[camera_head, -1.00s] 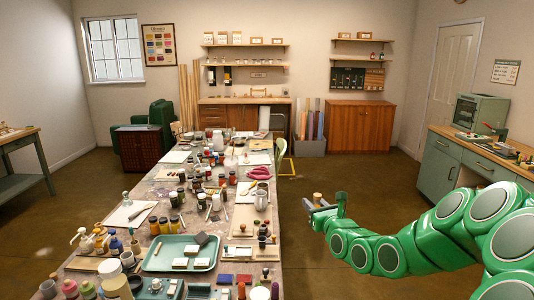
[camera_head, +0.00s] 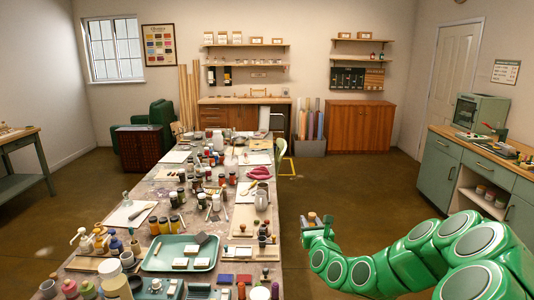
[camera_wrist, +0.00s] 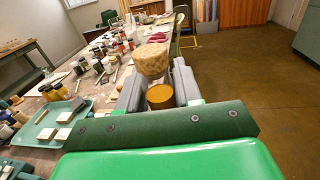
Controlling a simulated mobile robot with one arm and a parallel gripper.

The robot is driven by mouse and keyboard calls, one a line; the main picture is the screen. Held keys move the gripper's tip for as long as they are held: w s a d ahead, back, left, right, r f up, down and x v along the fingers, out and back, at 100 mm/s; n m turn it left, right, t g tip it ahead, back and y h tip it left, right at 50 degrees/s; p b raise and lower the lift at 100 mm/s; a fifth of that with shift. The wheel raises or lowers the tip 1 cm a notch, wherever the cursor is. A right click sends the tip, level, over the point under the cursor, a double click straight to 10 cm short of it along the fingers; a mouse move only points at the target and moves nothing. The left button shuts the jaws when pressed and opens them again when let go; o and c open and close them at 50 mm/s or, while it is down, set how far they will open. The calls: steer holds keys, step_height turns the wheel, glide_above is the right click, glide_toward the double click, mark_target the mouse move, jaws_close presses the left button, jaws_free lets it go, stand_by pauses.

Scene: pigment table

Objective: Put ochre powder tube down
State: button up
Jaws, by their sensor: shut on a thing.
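My gripper (camera_head: 319,224) is shut on the ochre powder tube (camera_head: 312,217), which has a pale cork-like top. In the wrist view the tube (camera_wrist: 160,97) shows its ochre body between the grey fingers (camera_wrist: 157,84), with the speckled tan top beyond it. The fingers hide part of its sides. In the head view the gripper and tube are just right of the long work table's (camera_head: 281,215) right edge, against the floor. I cannot tell their exact height.
The table is crowded with jars, bottles and brushes. A green tray (camera_head: 159,263) with white blocks lies at the near part. A grey pitcher (camera_head: 262,200) and small stoppered bottles stand near the right edge. Open floor (camera_head: 350,190) lies to the right.

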step_height(320, 180, down, 7)
steer(key=m+h, duration=0.1)
steer(key=h, duration=0.1)
steer(key=shift+w+d+m+h, duration=0.15)
steer(key=shift+d+m+h, duration=0.15)
steer(key=shift+d, duration=0.05)
steer(key=shift+r, duration=0.2)
